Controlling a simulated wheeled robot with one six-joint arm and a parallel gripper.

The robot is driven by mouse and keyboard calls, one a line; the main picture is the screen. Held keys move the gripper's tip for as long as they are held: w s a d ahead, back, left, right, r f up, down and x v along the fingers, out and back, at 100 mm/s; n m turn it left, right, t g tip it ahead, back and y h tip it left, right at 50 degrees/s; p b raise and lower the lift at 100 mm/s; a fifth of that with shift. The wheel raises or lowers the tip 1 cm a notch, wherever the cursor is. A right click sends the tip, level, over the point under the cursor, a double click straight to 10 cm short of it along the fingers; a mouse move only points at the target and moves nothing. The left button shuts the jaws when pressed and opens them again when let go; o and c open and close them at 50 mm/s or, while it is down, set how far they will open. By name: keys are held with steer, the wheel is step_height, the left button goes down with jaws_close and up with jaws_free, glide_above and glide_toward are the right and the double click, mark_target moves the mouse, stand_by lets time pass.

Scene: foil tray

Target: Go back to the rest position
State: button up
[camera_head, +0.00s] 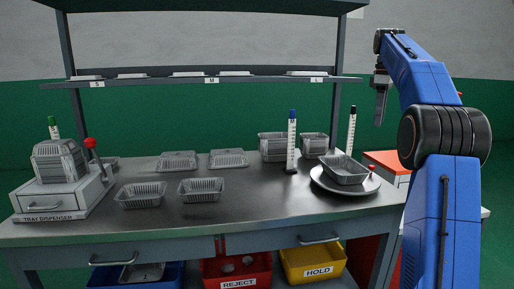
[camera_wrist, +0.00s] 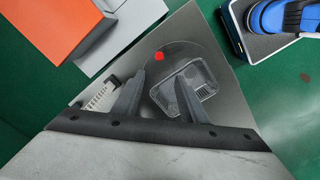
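My gripper (camera_head: 379,118) hangs in the air at the right, fingers pointing down, above and to the right of the round plate. In the wrist view, my gripper (camera_wrist: 160,92) has its two fingers apart with nothing held between them. A foil tray (camera_head: 345,169) sits on the round grey plate (camera_head: 322,184) at the table's right end, well below my gripper. The tray also shows in the wrist view (camera_wrist: 193,84), partly hidden by a finger.
A tray dispenser (camera_head: 50,217) with a red-knobbed lever stands at the left. Several foil trays (camera_head: 201,189) lie on the table (camera_head: 262,222). Upright gauges (camera_head: 292,140) stand near the plate. A shelf (camera_head: 210,79) spans above. REJECT (camera_head: 238,283) and HOLD (camera_head: 316,271) bins sit below.

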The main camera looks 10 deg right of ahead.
steer(key=s+a+f+m+t, duration=0.15)
steer(key=s+a+f, duration=0.25)
steer(key=s+a, duration=0.55)
steer(key=s+a+f+m+t, duration=0.1)
steer(key=s+a+f+m, duration=0.2)
steer(key=s+a, duration=0.65)
steer(key=s+a+f+m+t, duration=0.1)
steer(key=s+a+f+m, duration=0.1)
steer(key=s+f, duration=0.9)
steer(key=s+a+f+m+t, duration=0.1)
steer(key=s+a+f+m, duration=0.2)
steer(key=s+f, duration=0.9)
steer(key=shift+s+a+f, duration=0.25)
steer(key=shift+a+f, duration=0.4)
steer(key=shift+a, duration=0.6)
